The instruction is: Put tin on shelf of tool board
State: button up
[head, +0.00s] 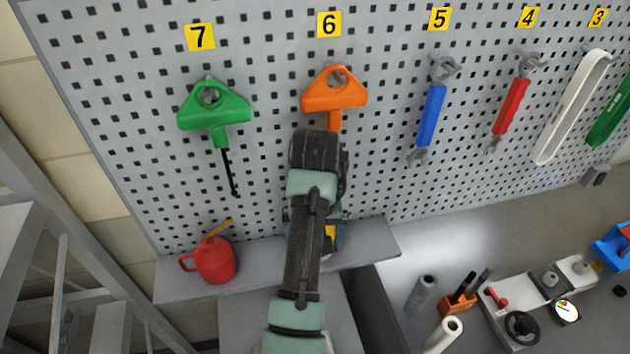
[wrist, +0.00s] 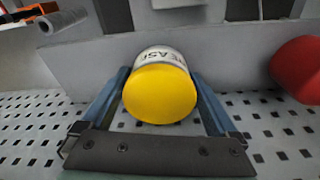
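The tin (wrist: 160,93) has a yellow lid and a white label with dark letters. In the wrist view it lies between the two blue fingers of my gripper (wrist: 160,78), which sit close along its sides. The gripper appears shut on it. The shelf (head: 374,243) is a grey ledge along the bottom of the tool board (head: 270,80). My gripper and the tin are over the shelf's middle, largely hidden behind my arm in the head view. I cannot tell whether the tin's base touches the shelf.
A red oil can (head: 214,260) stands on the shelf left of my arm; it also shows in the wrist view (wrist: 297,69). Green (head: 216,112) and orange (head: 333,92) handled tools hang above. The shelf's right end is clear. A bench with rolls (head: 422,293) is at the right.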

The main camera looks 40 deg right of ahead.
jog(key=r+p, duration=0.2)
jog(key=r, duration=0.2)
jog(key=r+p, duration=0.2)
jog(key=r, duration=0.1)
jog(key=s+r+p, duration=0.1)
jog(key=r+p, duration=0.1)
jog(key=r, duration=0.2)
jog(key=shift+a+r, duration=0.3)
jog(key=shift+a, duration=0.1)
jog(key=shift+r, duration=0.4)
jog(key=shift+s+f, duration=0.1)
